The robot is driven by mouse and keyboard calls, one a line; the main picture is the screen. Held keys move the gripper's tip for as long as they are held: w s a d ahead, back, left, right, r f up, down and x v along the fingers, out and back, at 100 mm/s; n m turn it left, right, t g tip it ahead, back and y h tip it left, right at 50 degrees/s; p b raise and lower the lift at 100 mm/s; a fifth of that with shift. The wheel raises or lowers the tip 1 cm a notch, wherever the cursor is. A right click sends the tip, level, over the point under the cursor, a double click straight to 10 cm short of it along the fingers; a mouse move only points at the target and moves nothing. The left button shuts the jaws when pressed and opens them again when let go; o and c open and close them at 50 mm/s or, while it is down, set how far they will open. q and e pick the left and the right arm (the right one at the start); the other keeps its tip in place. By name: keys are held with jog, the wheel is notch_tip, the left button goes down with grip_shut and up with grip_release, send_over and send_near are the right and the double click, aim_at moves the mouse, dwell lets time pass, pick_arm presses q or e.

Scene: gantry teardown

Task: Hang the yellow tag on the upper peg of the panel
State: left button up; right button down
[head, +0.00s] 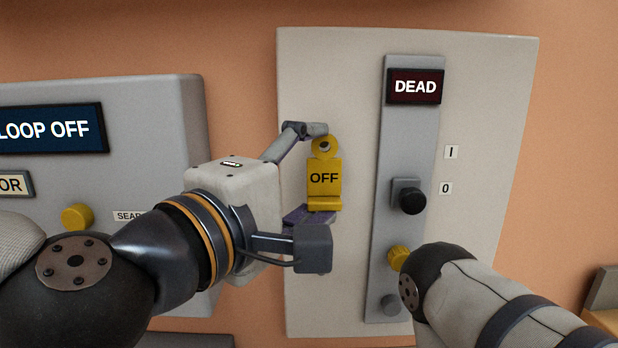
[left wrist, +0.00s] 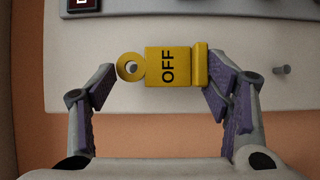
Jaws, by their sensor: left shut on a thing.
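The yellow tag (head: 324,180), marked OFF, is upright in front of the pale panel (head: 335,70), with its ring at the top. My left gripper (head: 319,176) spans the tag from ring end to bottom end and is shut on it. In the left wrist view the tag (left wrist: 168,67) lies sideways between the purple-padded fingers. A grey peg end (left wrist: 131,68) shows inside the ring's hole; I cannot tell how far the ring is over it. The lower peg (left wrist: 281,70) is bare in the left wrist view. My right gripper is out of view.
A grey strip (head: 409,125) on the panel carries a DEAD display (head: 415,87), a black knob (head: 411,201) and a yellow knob (head: 398,258). My right forearm partly covers the strip's lower part. A grey box (head: 150,110) with a LOOP OFF display stands at the left.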

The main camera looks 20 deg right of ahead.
pick_arm(q)
jog(key=shift+w+d, duration=0.1)
jog(key=shift+w, duration=0.1)
jog(key=shift+w+d, duration=0.15)
jog(key=shift+w, duration=0.4)
jog(key=shift+w, duration=0.1)
dwell(0.3)
jog(key=shift+w+d, duration=0.15)
jog(key=shift+w, duration=0.25)
jog(key=o, duration=1.4)
jog(key=shift+w, duration=0.1)
